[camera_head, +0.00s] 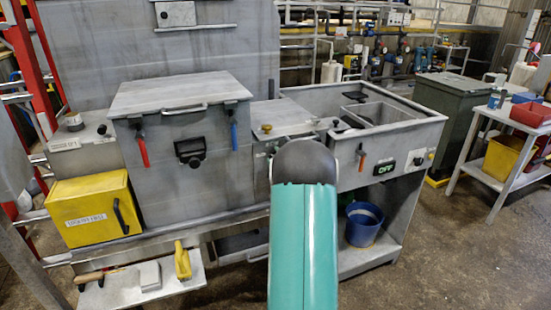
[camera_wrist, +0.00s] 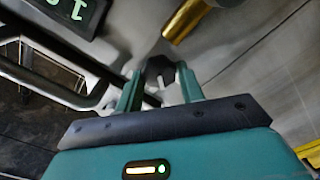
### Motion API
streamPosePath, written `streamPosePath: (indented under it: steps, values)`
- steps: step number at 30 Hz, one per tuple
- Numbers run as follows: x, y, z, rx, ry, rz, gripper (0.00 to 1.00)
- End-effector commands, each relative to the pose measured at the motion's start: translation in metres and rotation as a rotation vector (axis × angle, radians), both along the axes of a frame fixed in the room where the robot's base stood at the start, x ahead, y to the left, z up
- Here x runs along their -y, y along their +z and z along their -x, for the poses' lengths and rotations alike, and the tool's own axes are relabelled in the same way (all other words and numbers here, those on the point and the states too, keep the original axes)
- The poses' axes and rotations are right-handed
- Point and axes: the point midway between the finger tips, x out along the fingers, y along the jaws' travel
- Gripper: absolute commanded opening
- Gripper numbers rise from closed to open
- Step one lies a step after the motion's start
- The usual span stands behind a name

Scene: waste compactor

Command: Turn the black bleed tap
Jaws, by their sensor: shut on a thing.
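The black bleed tap (camera_wrist: 160,68) shows in the wrist view as a small dark knob against a grey metal panel. My gripper (camera_wrist: 160,82) has its two green fingers on either side of it, shut on it. The knob's far side and its stem are hard to make out. In the head view my teal arm reaches forward to the middle of the machine and hides both my gripper and the tap.
In the wrist view a brass rod (camera_wrist: 187,20) stands close above the tap, and a black display (camera_wrist: 72,10) with green digits is upper left. A metal rail (camera_wrist: 48,82) runs at left. In the head view a yellow box (camera_head: 90,212) and a blue bucket (camera_head: 363,225) flank my arm.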

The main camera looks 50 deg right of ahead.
Motion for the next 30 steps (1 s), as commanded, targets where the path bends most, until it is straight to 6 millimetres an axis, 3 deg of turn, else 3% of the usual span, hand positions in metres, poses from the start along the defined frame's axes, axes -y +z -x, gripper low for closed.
streamPosePath:
  steps: [15,30]
  values:
    - [-0.0011,-0.0004,-0.0015,-0.215,0.0,0.367,0.15]
    - [-0.0008,-0.0011,-0.0011,-0.281,0.0,0.479,0.15]
